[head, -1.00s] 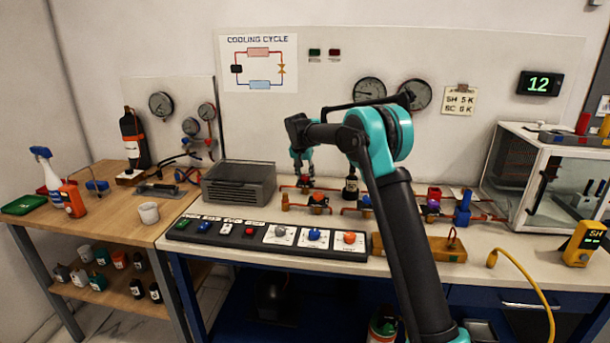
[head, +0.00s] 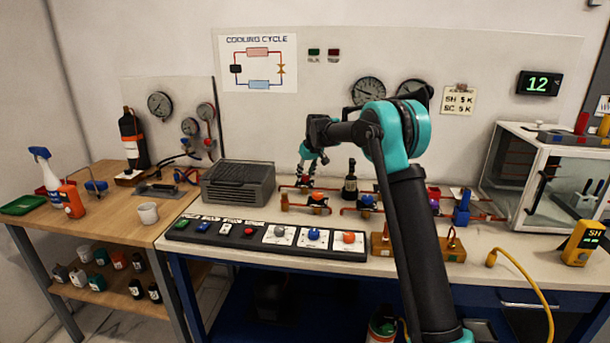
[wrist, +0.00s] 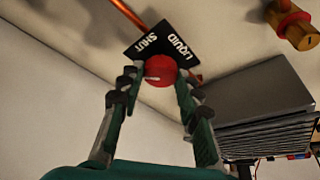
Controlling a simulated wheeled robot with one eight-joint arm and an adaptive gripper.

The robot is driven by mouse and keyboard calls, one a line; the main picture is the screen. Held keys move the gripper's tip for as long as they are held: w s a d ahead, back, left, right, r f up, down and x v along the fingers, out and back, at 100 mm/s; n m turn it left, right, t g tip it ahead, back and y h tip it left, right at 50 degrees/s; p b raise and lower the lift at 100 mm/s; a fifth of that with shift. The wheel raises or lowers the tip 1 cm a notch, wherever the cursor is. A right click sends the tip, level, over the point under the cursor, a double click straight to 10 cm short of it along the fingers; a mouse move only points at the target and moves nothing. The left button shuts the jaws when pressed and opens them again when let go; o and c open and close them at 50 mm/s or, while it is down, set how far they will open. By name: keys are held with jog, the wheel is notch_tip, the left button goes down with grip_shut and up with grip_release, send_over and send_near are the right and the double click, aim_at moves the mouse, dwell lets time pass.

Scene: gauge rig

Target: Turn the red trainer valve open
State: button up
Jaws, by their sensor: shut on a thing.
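The red valve knob (wrist: 160,71) is round, with a pale mark on its face. It sits in front of a black label plate (wrist: 148,46) reading "LIQUID" and "SHUT" in the wrist view. My gripper (wrist: 158,76) has one finger on each side of the knob and is shut on it. In the head view my gripper (head: 304,180) reaches down to the copper pipework at the back of the bench, right of the grey finned unit.
The grey finned unit (head: 238,183) stands close left of my gripper. An orange-topped valve (head: 317,198) and a blue one (head: 367,201) are just in front and to the right. A dark bottle (head: 350,181) stands close right. A switch panel (head: 265,238) lines the front edge.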

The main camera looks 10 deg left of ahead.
jog(key=n+g+y, duration=0.1)
jog(key=n, duration=0.3)
jog(key=shift+w+d+n, duration=0.1)
jog(key=shift+n, duration=0.2)
jog(key=shift+w+n+g+y, duration=0.15)
jog(key=shift+n+g, duration=0.3)
jog(key=shift+n, duration=0.55)
jog(key=shift+s+n+g+y, duration=0.1)
jog(key=shift+n+g+y, duration=0.25)
jog(key=shift+n, duration=0.65)
jog(key=o, duration=1.2)
jog(key=shift+c, duration=0.2)
jog(key=w+v, duration=0.1)
jog(key=v, duration=1.1)
jog(key=shift+s, duration=0.25)
jog(key=shift+s, duration=0.1)
